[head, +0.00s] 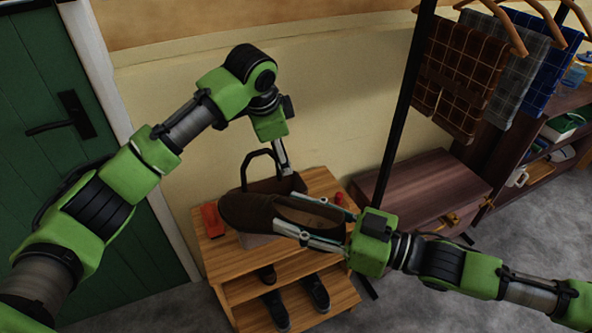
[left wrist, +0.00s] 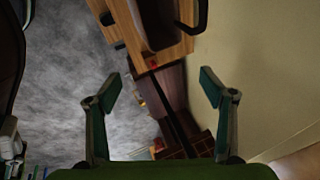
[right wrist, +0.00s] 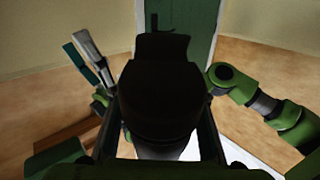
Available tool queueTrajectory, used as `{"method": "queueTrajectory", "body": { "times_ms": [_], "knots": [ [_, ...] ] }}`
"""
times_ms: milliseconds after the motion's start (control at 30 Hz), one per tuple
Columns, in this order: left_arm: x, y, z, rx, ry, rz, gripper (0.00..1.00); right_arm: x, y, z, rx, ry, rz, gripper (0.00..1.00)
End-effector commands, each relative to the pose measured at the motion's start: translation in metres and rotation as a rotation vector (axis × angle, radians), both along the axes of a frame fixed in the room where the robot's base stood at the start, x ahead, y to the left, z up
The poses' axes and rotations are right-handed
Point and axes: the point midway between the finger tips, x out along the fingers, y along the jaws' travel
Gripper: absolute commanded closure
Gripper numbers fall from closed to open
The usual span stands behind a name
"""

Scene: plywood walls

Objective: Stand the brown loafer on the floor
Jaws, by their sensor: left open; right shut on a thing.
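The brown loafer (head: 252,212) is held in the air in front of the wooden shoe rack's top, its toe to the left in the head view. My right gripper (head: 310,227) is shut on the loafer near its heel end. In the right wrist view the loafer (right wrist: 158,95) is a large dark shape between the fingers. My left gripper (head: 283,165) is open and empty above the back of the rack, by the wall. Its two spread fingers show in the left wrist view (left wrist: 165,95). The grey carpet floor (head: 400,295) shows at lower right.
The wooden rack (head: 240,290) has dark shoes (head: 316,291) on a lower shelf. On its top are a dark handled bag (head: 268,184), a red item (head: 212,220) and a small red object (head: 339,198). A reddish-brown bench (head: 425,180) stands to the right under hanging cloths (head: 455,70).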

Motion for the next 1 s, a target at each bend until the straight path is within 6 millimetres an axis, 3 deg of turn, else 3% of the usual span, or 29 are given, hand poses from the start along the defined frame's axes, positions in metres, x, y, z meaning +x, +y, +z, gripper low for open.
{"method": "queueTrajectory", "body": {
  "times_ms": [33,100,200,333,500,767,1000],
  "knots": [
    [-0.016,-0.019,0.02,0.031,0.006,-0.07,0.25,0.0,0.0,0.001,0.001,-0.002,0.001,0.87],
    [-0.042,-0.037,0.037,0.084,0.035,-0.16,0.25,0.0,0.0,0.001,0.001,-0.002,0.001,0.87],
    [-0.08,-0.054,0.058,0.18,0.077,-0.28,0.25,0.0,0.0,0.001,0.001,-0.002,0.001,0.87],
    [-0.128,-0.058,0.079,0.331,0.137,-0.409,0.25,0.0,0.0,0.001,0.001,-0.002,0.001,0.87],
    [-0.174,-0.046,0.097,0.518,0.212,-0.514,0.25,0.0,0.0,0.001,0.001,-0.002,0.001,0.87],
    [-0.203,-0.03,0.108,0.656,0.277,-0.561,0.25,0.0,0.0,0.001,0.001,-0.002,0.001,0.87],
    [-0.201,-0.019,0.084,0.661,0.285,-0.564,0.25,0.0,0.0,0.001,0.002,-0.002,0.001,0.87]
  ]
}}
